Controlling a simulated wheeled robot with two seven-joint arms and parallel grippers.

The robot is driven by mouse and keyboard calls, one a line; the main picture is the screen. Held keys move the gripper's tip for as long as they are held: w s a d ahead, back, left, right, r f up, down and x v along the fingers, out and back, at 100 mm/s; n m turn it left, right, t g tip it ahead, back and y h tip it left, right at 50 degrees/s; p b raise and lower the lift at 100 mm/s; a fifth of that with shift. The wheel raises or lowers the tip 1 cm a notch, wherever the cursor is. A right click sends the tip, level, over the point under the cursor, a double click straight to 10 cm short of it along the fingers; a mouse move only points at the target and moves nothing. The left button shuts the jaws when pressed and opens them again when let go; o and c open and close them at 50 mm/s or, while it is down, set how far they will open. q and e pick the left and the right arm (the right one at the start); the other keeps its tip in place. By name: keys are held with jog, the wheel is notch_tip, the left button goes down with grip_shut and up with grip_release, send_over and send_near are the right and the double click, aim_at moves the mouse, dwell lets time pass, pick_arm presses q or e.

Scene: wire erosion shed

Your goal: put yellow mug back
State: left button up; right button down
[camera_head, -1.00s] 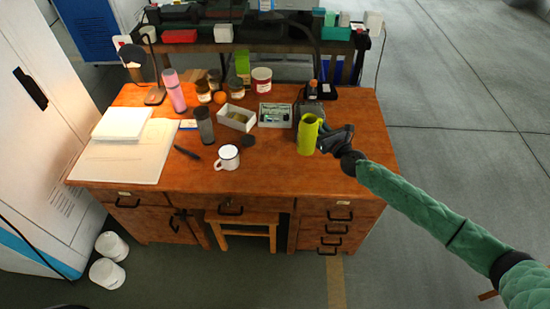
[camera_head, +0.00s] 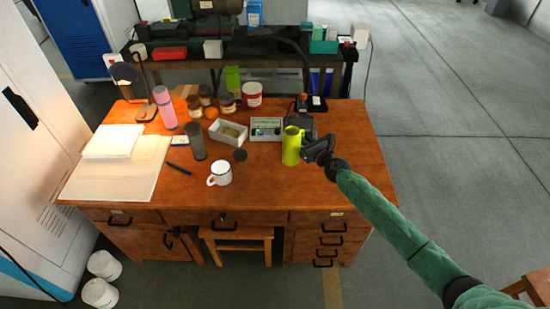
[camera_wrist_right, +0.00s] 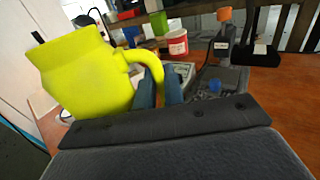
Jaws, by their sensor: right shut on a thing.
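The yellow mug (camera_head: 291,146) is a tall yellow-green vessel at the right part of the wooden desk. My right gripper (camera_head: 311,150) is at its right side. In the right wrist view the yellow mug (camera_wrist_right: 85,75) fills the left, tilted in the picture, and its handle lies between the fingers of my right gripper (camera_wrist_right: 160,88), which is shut on it. I cannot tell whether its base touches the desk. My left gripper is not in view.
The right front of the desk is clear.

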jog(key=a+f+b, duration=0.1)
jog(key=a+f, duration=0.2)
jog(key=w+a+f+b, duration=0.1)
jog(key=a+f+b, duration=0.1)
jog(key=a, duration=0.1)
jog(key=a+f+b, duration=0.1)
jog(key=a+f, duration=0.2)
jog(key=shift+w+f+b, duration=0.3)
jog(key=shift+w, duration=0.05)
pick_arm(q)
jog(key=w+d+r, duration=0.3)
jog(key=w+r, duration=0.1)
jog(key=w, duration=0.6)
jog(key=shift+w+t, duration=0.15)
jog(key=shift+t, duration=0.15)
pick_arm(e)
jog(key=shift+f, duration=0.4)
pick_arm(q)
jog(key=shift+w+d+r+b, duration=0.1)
jog(key=shift+b, duration=0.25)
pick_arm(e)
jog(key=shift+f, duration=0.15)
jog(key=c, duration=1.9)
grip_release()
jog(key=o, duration=0.4)
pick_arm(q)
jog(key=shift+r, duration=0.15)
